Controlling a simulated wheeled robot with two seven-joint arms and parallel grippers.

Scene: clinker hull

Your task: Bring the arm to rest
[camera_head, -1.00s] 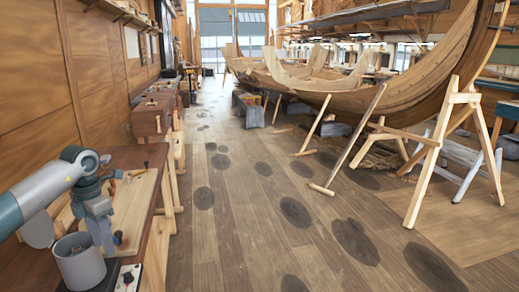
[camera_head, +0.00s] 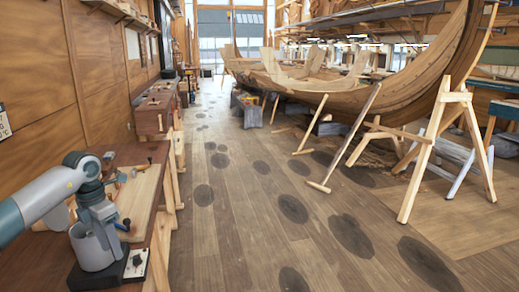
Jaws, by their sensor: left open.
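My left arm comes in from the left over the workbench (camera_head: 153,215), grey with a dark wrist joint. My left gripper (camera_head: 104,232) points down and is open, with nothing seen between its fingers. In the picture it overlaps a grey cylindrical pot (camera_head: 92,258). I cannot tell whether the fingers are inside the pot, in front of it or touching it. The pot stands on a black base with a dial (camera_head: 137,262) near the bench's front. My right gripper is not in view.
A wooden wall with a sign (camera_head: 4,122) borders the left. A wooden hull (camera_head: 350,100) and a sawhorse (camera_head: 455,97) stand at right.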

